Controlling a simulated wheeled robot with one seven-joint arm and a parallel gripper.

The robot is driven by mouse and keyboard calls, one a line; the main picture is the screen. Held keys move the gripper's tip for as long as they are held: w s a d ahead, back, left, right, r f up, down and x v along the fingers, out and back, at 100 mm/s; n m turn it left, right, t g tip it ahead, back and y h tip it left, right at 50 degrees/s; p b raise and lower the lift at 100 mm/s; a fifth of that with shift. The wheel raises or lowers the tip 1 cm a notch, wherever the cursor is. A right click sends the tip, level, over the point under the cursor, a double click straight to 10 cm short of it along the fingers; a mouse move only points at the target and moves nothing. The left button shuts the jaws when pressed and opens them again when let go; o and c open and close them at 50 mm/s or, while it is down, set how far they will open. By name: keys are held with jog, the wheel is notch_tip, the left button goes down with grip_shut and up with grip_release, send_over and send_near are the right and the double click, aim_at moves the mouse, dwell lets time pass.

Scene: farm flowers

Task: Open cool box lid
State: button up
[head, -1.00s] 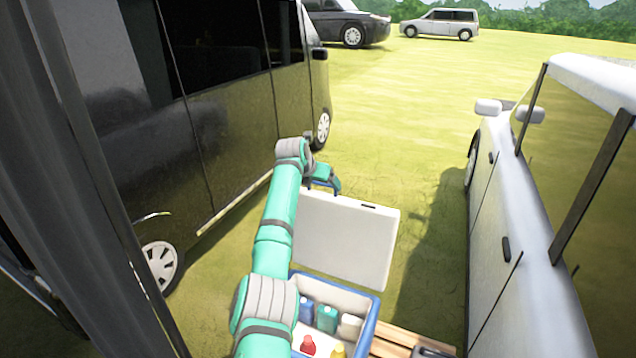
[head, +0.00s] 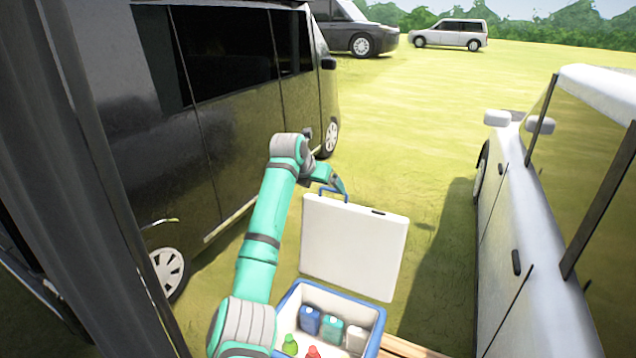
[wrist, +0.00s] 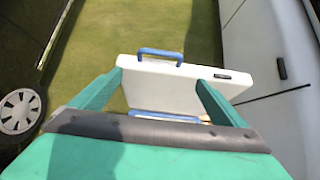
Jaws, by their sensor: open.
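My gripper (head: 342,187) is beside the handle at the lid's top edge. In the wrist view my gripper (wrist: 158,80) has its two green fingers wide apart, with the handle beyond them and nothing held between.
Several bottles, including a blue one (head: 309,320) and a teal one (head: 331,328), stand inside the box. A dark van (head: 215,110) is close on the left and a white car (head: 530,200) on the right. Grass (head: 430,110) lies open ahead.

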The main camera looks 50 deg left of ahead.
jog(key=shift+v, duration=1.4)
jog(key=shift+d, duration=0.1)
